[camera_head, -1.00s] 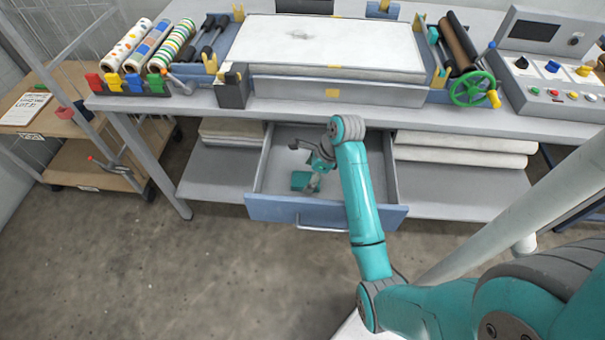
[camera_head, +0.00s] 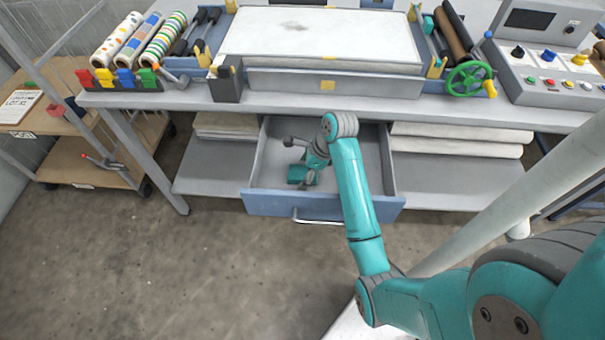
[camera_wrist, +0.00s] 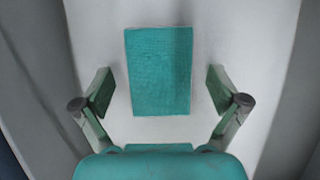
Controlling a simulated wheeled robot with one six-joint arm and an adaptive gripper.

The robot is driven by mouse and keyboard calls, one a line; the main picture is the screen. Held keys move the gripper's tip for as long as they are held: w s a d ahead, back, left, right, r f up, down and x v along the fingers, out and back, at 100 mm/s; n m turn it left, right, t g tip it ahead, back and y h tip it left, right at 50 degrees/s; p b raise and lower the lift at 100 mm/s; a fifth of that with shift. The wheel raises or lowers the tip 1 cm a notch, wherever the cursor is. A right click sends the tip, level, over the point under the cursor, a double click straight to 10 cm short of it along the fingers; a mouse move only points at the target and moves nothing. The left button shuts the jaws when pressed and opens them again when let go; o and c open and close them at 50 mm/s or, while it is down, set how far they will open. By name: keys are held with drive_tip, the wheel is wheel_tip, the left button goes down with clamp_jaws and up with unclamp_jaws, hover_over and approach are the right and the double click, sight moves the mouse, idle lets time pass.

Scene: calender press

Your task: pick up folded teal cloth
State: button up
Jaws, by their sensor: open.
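The folded teal cloth (camera_wrist: 160,70) is a flat rectangle lying on the pale floor of the open drawer. In the head view the cloth (camera_head: 296,174) shows as a small teal patch, partly hidden by my wrist. My gripper (camera_wrist: 160,91) is open above the drawer floor, with one finger on each side of the cloth in the wrist view. Clear gaps show between both fingers and the cloth's edges. The fingertips sit level with the near part of the cloth. Nothing is held.
The blue-fronted drawer (camera_head: 275,203) is pulled out under the press table, and its walls surround my gripper. The grey tabletop (camera_head: 290,103) hangs over its back. Folded pale sheets (camera_head: 460,146) lie on the shelf at the right. Open concrete floor lies in front.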

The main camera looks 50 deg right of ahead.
drive_tip(key=c, duration=1.1)
drive_tip(key=shift+r, duration=0.15)
drive_tip(key=shift+c, duration=0.2)
